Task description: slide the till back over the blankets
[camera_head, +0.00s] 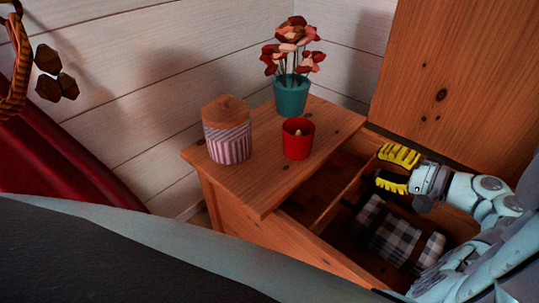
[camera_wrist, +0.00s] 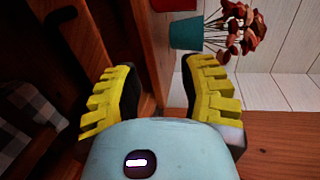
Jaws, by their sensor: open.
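The till (camera_head: 346,194) appears as a shallow wooden tray in the open chest, at the left, partly covered by the chest's fixed top. Its right wall is a thin wooden edge, also visible in the wrist view (camera_wrist: 150,62). Black-and-white checked blankets (camera_head: 405,238) lie rolled in the chest, right of the till and lower; one shows at the left of the wrist view (camera_wrist: 28,118). My gripper (camera_head: 379,167) is open and empty over the far end of the till's wall. In the wrist view its yellow fingers (camera_wrist: 157,68) stand apart; I cannot tell whether they straddle the wall.
On the fixed top (camera_head: 262,190) stand a striped jar (camera_head: 228,140) with a wooden lid, a red cup (camera_head: 298,144) and a teal flower pot (camera_head: 291,98). A tall upright wooden panel (camera_head: 465,80) rises behind the chest, close to my gripper. A wicker item (camera_head: 15,60) hangs at upper left.

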